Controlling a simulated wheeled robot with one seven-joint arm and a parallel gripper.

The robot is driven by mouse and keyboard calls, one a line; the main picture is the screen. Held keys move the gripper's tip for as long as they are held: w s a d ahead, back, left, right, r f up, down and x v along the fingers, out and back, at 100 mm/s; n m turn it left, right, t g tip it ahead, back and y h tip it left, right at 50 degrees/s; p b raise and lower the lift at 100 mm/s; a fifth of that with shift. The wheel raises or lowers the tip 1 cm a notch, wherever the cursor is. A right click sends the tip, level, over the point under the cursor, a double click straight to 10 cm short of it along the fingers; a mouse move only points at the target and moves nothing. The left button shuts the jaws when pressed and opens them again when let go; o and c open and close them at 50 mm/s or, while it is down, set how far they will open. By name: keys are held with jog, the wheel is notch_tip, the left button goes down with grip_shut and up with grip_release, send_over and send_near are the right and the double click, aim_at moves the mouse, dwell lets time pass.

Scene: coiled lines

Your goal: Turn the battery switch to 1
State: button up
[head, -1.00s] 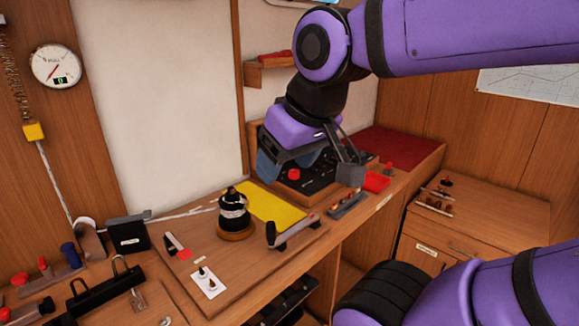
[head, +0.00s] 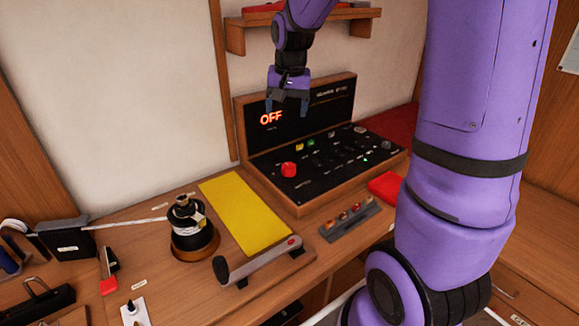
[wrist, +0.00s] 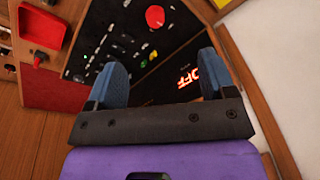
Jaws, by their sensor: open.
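The switch panel (head: 322,163) is a wood-framed black console with a sloped face and an upright back. A red rotary knob (head: 289,169) sits at its left front; it also shows in the wrist view (wrist: 155,16). I take it for the battery switch, but its label is too small to read. The lit display (head: 271,118) on the upright back reads OFF. My gripper (head: 288,112) is open and empty above the panel, in front of the upright back and apart from the knob. In the wrist view both blue fingers (wrist: 162,78) are spread, with the panel beyond them.
A black winch (head: 193,230) with rope and a handle (head: 257,262) stand left of the panel, beside a yellow mat (head: 245,212). A small lever block (head: 349,219) and red tray (head: 385,187) lie in front. A shelf (head: 300,28) hangs above.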

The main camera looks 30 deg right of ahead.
aim_at(289, 165)
jog(key=w+d+f+m, duration=0.1)
jog(key=w+d+f, duration=0.1)
jog(key=f, duration=0.3)
jog(key=w+d+f+m+g, duration=0.1)
jog(key=w+d+f, duration=0.1)
jog(key=f, duration=0.3)
jog(key=w+d+f+m, duration=0.1)
jog(key=w+d+f, duration=0.2)
jog(key=f, duration=0.3)
jog(key=shift+w+d+m+g+y, duration=0.1)
jog(key=shift+w+m+g+y, duration=0.2)
jog(key=shift+w, duration=0.4)
jog(key=f, duration=1)
jog(key=shift+w+a, duration=0.2)
jog(key=shift+r, duration=0.1)
jog(key=c, duration=0.9)
